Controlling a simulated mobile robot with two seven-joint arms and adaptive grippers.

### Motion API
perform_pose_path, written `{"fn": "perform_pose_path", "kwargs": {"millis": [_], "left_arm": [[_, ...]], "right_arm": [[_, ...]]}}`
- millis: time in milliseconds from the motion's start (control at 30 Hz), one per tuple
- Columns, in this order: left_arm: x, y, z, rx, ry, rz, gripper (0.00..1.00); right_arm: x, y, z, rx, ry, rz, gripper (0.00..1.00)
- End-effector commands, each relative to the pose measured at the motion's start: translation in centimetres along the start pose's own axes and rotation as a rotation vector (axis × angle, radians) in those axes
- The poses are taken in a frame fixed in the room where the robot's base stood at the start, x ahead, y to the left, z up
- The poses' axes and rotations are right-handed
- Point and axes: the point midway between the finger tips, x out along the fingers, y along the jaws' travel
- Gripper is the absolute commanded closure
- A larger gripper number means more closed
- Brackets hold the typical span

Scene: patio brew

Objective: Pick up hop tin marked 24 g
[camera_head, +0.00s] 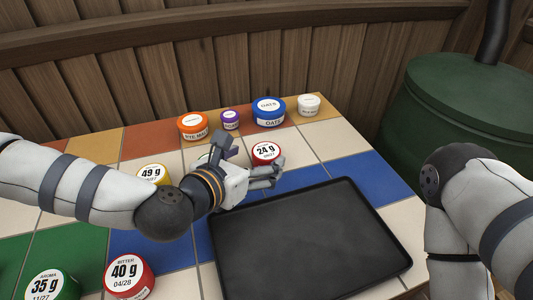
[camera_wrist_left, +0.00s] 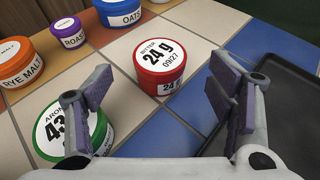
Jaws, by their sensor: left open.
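The hop tin marked 24 g (camera_head: 266,153) is red with a white lid label and stands upright on the tiled table, left of and behind the black tray. It also shows in the left wrist view (camera_wrist_left: 161,67), ahead of my left gripper and between the lines of its fingers. My left gripper (camera_head: 245,165) is open and empty, close to the tin and apart from it. Its two fingers also show in the left wrist view (camera_wrist_left: 157,100). A green tin marked 43 (camera_wrist_left: 73,130) stands by the left finger, partly hidden by it. My right gripper is out of view.
A black tray (camera_head: 308,240) lies at front right. Orange rye malt (camera_head: 193,125), purple roast (camera_head: 230,119), blue oats (camera_head: 268,111) and white (camera_head: 308,105) tubs stand behind. Tins marked 49 g (camera_head: 153,174), 35 g (camera_head: 52,285) and 40 g (camera_head: 128,275) stand left.

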Motion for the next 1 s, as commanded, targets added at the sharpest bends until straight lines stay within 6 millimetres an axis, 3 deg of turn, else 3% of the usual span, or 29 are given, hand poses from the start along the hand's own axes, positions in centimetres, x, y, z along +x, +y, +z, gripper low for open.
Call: {"fn": "perform_pose_path", "kwargs": {"millis": [333,600,833,1000], "left_arm": [[5.6,-0.1,-0.3,0.001,0.001,0.000,0.25],[6.2,-0.1,-0.2,0.001,-0.001,0.000,0.25],[6.1,-0.1,-0.2,0.001,-0.001,0.000,0.76],[6.1,-0.1,-0.2,0.001,-0.001,0.000,0.77]], "right_arm": [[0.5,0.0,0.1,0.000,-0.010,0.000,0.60],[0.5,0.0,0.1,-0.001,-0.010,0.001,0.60],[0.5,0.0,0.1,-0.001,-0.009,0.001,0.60],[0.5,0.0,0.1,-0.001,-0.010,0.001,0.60]]}}
